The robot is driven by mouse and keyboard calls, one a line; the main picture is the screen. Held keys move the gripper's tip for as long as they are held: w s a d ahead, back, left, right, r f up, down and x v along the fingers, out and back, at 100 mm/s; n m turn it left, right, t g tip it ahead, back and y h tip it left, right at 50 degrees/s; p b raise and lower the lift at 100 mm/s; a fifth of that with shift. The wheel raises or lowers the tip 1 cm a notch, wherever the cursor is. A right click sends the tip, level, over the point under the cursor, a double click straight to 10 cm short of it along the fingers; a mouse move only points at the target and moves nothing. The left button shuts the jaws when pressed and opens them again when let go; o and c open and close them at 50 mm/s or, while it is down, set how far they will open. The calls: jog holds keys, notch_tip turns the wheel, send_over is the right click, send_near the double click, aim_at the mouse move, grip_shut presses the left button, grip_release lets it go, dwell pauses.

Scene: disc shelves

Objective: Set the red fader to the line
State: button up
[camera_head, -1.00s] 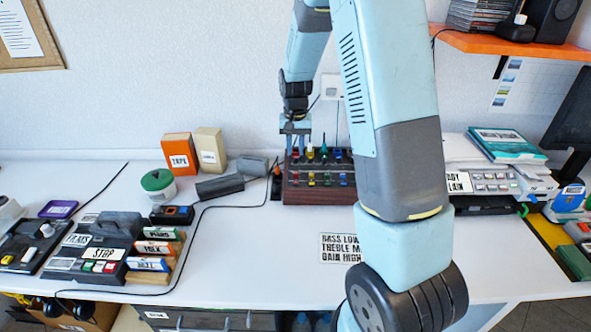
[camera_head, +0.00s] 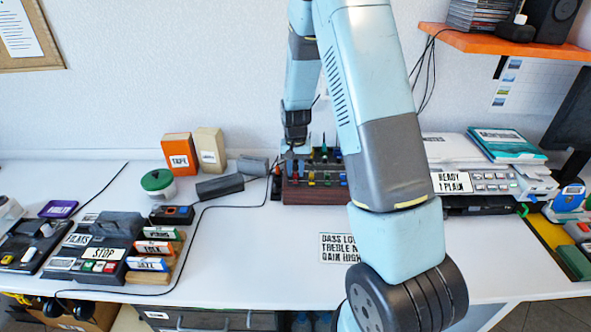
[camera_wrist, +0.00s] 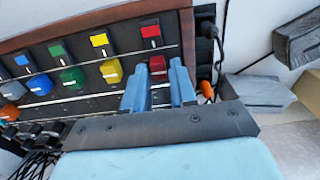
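The red fader's knob (camera_wrist: 157,66) shows in the wrist view, at the end of a row of coloured knobs on the dark console (camera_head: 318,195). A red square (camera_wrist: 150,31) with a white mark lies above it. A thin white line (camera_wrist: 128,54) runs across the panel between the squares and the knobs. My gripper (camera_wrist: 159,65) has its two blue fingers apart, one on each side of the red knob. I cannot tell whether they touch it. In the head view my gripper (camera_head: 296,158) is low at the console's left end.
Yellow (camera_wrist: 111,70), green (camera_wrist: 73,78) and blue (camera_wrist: 40,84) knobs stand in the same row, the yellow one close by. Grey blocks (camera_head: 220,186) and a cable lie left of the console. The white table in front is mostly clear.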

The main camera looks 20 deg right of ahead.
grip_shut()
jog(key=shift+w, duration=0.1)
jog(key=w, duration=0.1)
jog(key=w+d, duration=0.1)
jog(key=w, duration=0.1)
jog(key=shift+w, duration=0.1)
jog(key=shift+o, duration=0.3)
grip_release()
notch_tip(320, 180, up, 14)
jog(key=shift+f, duration=0.15)
dwell(0.5)
